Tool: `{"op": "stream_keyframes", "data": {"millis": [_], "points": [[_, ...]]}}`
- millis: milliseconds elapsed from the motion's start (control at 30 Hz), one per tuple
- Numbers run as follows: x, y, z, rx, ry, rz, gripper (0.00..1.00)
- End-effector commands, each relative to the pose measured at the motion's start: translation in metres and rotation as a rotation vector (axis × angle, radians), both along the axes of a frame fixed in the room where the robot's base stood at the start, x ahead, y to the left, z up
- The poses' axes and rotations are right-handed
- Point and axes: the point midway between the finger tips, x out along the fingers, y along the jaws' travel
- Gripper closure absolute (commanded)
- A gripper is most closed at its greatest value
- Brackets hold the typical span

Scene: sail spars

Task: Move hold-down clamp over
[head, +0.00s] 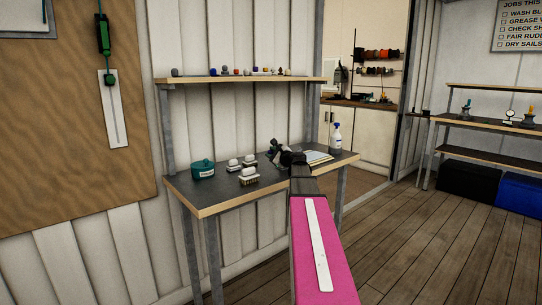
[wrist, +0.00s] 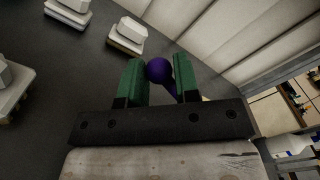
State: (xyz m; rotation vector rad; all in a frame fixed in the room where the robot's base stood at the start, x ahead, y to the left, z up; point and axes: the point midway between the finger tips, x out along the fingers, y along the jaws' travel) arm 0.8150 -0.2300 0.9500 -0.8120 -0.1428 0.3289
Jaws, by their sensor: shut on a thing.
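My gripper (wrist: 158,63) has its two green fingers on either side of a round purple knob (wrist: 159,71) with a short purple stem below it. The jaws are shut on it. The knob could be part of the hold-down clamp, but its lower part is hidden behind my gripper. In the head view my gripper (head: 275,149) is over the back of the dark workbench top (head: 222,194), and my arm hides most of what it holds. Two small clamp-like devices, one with a teal handle (head: 466,106) and one with an orange handle (head: 530,114), stand on the right-hand bench.
On the workbench are a teal tub (head: 203,169), several pale brush-like blocks (head: 249,180), papers (head: 317,157) and a spray bottle (head: 335,138). A shelf (head: 235,79) with small objects hangs above. The bench's front left is clear. The wall stands close behind.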

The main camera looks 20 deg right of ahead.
Motion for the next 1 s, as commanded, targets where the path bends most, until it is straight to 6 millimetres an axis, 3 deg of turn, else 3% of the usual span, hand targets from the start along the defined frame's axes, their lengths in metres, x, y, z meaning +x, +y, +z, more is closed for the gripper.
{"op": "stream_keyframes", "data": {"millis": [467,1000], "points": [[0.004,-0.014,0.025,0.0,0.0,-0.003,0.86],[0.006,-0.018,0.03,-0.001,-0.001,-0.001,0.86]]}}
